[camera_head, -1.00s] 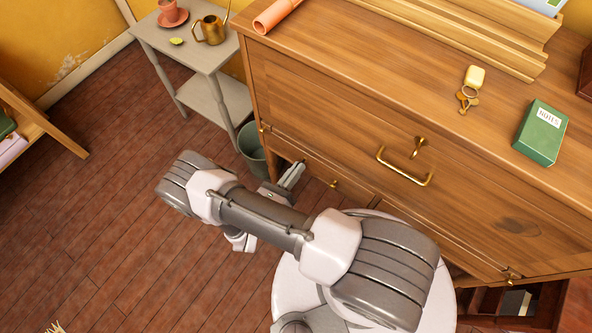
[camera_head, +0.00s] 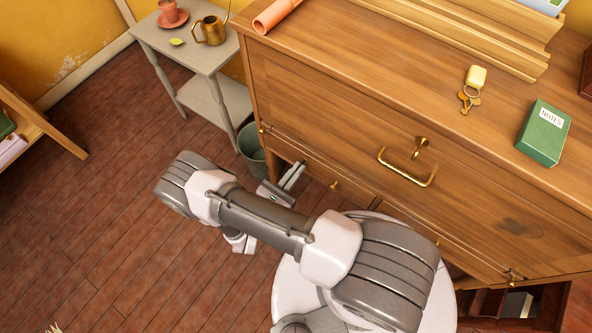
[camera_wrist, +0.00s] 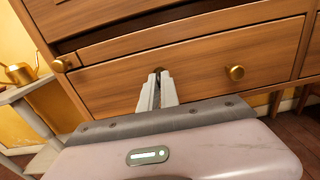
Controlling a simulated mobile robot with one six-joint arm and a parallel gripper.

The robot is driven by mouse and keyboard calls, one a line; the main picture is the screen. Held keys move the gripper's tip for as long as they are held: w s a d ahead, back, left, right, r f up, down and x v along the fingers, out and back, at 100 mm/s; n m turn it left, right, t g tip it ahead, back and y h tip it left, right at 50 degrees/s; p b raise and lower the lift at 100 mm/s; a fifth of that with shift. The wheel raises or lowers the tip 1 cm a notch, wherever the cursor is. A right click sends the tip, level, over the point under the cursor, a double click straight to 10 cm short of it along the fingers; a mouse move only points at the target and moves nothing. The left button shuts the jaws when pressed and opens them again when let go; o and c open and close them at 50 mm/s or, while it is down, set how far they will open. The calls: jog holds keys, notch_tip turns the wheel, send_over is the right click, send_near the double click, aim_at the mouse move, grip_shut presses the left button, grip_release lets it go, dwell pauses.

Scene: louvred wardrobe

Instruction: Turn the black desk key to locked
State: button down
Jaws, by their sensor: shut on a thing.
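The wooden desk (camera_head: 330,120) fills the right of the head view. My gripper (camera_head: 295,172) is at its lower left drawer front. In the wrist view, my gripper (camera_wrist: 158,82) has its two pale fingers close together, pointing at the drawer front (camera_wrist: 195,65). A small brass lock plate (camera_wrist: 158,70) shows just beyond the fingertips, left of a round brass knob (camera_wrist: 235,72). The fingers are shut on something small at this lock. The black key itself is mostly hidden between them, and its angle cannot be made out.
A brass handle (camera_head: 405,172) projects from the wide upper drawer. Brass keys (camera_head: 468,98) with a yellow tag and a green notes box (camera_head: 543,135) lie on top. A green bin (camera_head: 251,147) and a small grey table (camera_head: 190,50) stand left of the desk.

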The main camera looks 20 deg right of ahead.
jog(key=c, duration=1.6)
grip_release()
jog(key=p+v, duration=0.2)
jog(key=v, duration=1.5)
jog(key=shift+s+a, duration=0.15)
